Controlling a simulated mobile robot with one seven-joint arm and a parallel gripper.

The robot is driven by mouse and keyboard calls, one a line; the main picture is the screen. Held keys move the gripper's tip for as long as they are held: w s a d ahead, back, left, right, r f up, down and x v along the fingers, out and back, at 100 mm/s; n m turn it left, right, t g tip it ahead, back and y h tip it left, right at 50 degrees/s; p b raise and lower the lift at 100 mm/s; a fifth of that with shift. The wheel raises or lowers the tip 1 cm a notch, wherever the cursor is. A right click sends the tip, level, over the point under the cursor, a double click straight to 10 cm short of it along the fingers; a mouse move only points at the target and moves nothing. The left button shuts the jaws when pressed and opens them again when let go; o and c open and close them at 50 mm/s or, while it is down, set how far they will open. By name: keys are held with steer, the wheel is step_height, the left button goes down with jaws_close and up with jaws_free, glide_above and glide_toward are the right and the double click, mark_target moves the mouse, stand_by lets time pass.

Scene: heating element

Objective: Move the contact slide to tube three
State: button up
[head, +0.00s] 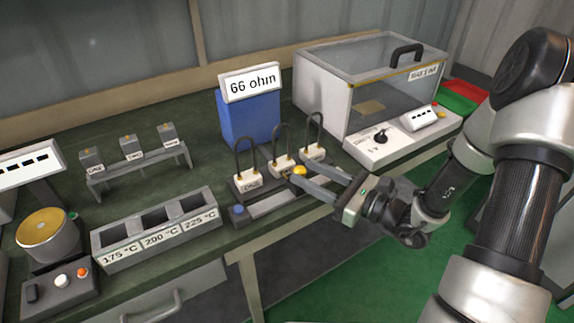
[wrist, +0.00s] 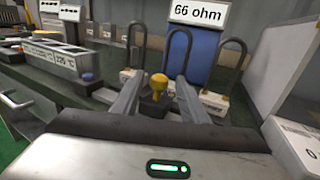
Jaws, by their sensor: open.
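Three dark looped tubes on white bases stand in a row: the left one (head: 246,181), the middle one (head: 281,164) and the right one (head: 313,152). Their small labels are hard to read. The contact slide's yellow knob (head: 300,170) is in front of the row, near the middle tube; in the wrist view the yellow knob (wrist: 158,83) sits on a dark block. My gripper (head: 297,172) is open, with one finger on each side of the knob. I cannot tell whether either finger touches it. The fingers and gripper body hide part of the slide's track.
A blue box (head: 250,120) with a "66 ohm" sign (head: 250,83) stands behind the tubes. A glass-sided case (head: 375,85) with a control panel (head: 400,135) is at right. A temperature-labelled tray (head: 155,230) and a small rack (head: 140,165) stand at left.

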mark_target(295, 168)
steer(key=x, duration=0.6)
steer(key=shift+w+a+b, duration=0.2)
steer(key=shift+a+b, duration=0.15)
jaws_close()
